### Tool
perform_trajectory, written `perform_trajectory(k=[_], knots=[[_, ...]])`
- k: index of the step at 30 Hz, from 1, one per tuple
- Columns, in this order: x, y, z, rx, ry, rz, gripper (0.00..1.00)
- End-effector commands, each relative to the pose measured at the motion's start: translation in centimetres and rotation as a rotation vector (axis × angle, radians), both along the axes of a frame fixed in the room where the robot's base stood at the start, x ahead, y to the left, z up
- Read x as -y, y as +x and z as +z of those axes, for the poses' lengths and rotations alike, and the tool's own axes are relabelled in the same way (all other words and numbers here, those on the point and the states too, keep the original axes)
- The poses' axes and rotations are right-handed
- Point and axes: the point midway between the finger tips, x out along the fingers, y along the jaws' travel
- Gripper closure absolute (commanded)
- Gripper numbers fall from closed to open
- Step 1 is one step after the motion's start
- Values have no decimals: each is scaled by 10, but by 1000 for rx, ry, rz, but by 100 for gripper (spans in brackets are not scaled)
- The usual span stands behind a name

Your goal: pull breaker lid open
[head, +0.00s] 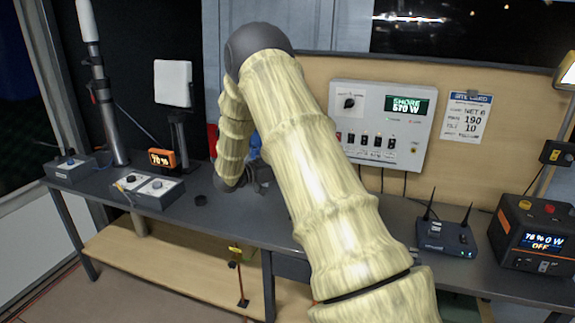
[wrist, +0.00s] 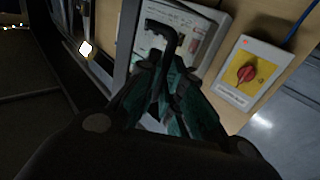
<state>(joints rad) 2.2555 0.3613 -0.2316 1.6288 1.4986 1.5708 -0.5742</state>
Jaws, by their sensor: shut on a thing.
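In the wrist view, a pale box (wrist: 219,38) with printed labels fills the top middle. A black curved handle (wrist: 165,32) stands in front of it and runs down between the dark teal fingers of my gripper (wrist: 168,80). My gripper is shut on this handle, which appears to belong to the breaker lid. The fingers hide its lower part. I cannot tell how far the lid stands open. In the head view, my arm hides most of the gripper and the lid.
A box with a red knob on a yellow plate (wrist: 246,73) sits right of the fingers. My arm spans the bench middle.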

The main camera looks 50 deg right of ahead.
Motion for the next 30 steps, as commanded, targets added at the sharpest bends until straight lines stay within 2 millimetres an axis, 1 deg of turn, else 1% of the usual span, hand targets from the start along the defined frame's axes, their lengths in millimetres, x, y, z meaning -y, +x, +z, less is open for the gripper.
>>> perform_trajectory(k=[1,2,3,6,16,20,23,30], knots=[[4,0,5,1,-8,-1,100],[4,0,5,1,-8,-1,100],[4,0,5,1,-8,-1,86],[2,1,4,1,-7,0,70],[-3,4,1,0,-2,5,70],[-11,7,1,0,-2,4,70],[-23,11,0,0,-2,4,70],[-65,27,1,2,-2,4,70]])
